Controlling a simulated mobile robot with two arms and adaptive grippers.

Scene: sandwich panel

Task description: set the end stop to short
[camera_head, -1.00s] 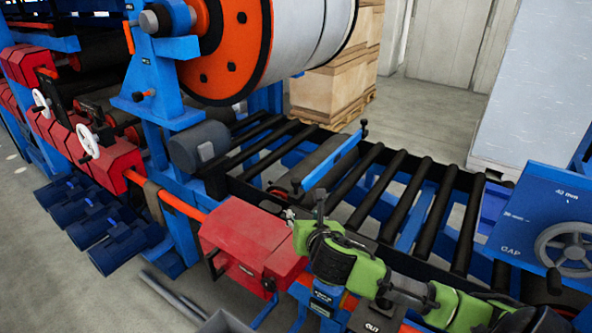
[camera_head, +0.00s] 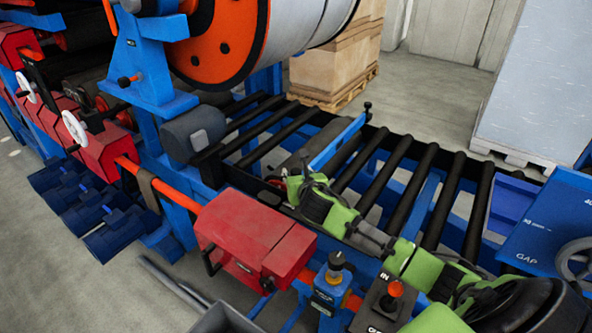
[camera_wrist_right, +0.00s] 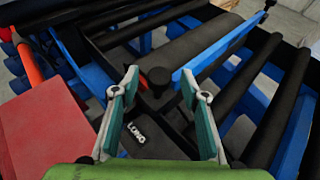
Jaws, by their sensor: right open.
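The end stop is a blue bar (camera_head: 338,143) lying across the black rollers of the conveyor, with a dark upright knob at its far end. In the right wrist view the bar (camera_wrist_right: 225,52) runs away to the upper right, and a black round knob (camera_wrist_right: 155,77) shows at its near end. A dark plate (camera_wrist_right: 150,145) below carries the word LONG. My right gripper (camera_wrist_right: 160,82) is open, its fingertips on either side of the near knob; whether they touch it I cannot tell. In the head view my right gripper (camera_head: 285,182) partly hides this end. My left gripper is out of view.
A red box (camera_head: 245,238) stands left of my right arm. The blue GAP panel (camera_head: 545,225) with a handwheel is at right.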

